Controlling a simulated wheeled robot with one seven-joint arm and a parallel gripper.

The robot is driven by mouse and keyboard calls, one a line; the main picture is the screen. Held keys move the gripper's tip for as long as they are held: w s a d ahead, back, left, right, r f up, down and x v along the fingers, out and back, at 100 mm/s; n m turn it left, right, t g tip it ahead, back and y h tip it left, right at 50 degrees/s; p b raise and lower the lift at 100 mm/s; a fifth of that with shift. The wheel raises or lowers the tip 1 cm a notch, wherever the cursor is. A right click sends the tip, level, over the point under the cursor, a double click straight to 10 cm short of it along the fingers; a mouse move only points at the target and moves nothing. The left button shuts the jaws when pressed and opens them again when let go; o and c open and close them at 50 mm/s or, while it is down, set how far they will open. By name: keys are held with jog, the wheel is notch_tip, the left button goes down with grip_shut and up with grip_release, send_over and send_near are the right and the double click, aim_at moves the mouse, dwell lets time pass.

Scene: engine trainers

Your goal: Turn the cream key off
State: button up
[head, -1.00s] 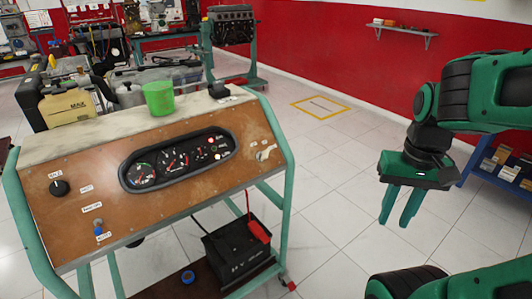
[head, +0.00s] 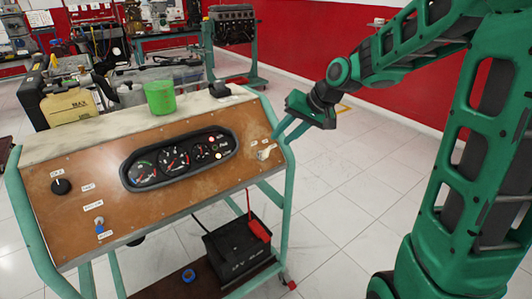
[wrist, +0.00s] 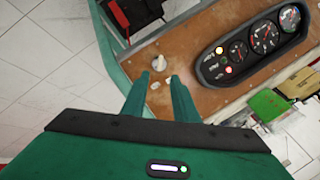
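The cream key (head: 266,152) sits at the right end of the brown panel (head: 110,190), right of the gauge cluster. In the wrist view the key (wrist: 159,63) stands out from the panel, just beyond my fingertips. My gripper (head: 283,133) is at the panel's right edge, just above and right of the key. In the wrist view my gripper (wrist: 158,79) is open, with a gap between the two fingers and nothing held. The fingers appear apart from the key.
The gauge cluster (head: 178,158) has small lit lamps at its right end. A green cup (head: 160,97) and a yellow-cream tank (head: 68,106) stand on the top. A black battery (head: 238,252) sits on the lower shelf.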

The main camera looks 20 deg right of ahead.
aim_at(269, 150)
jog(key=x, duration=1)
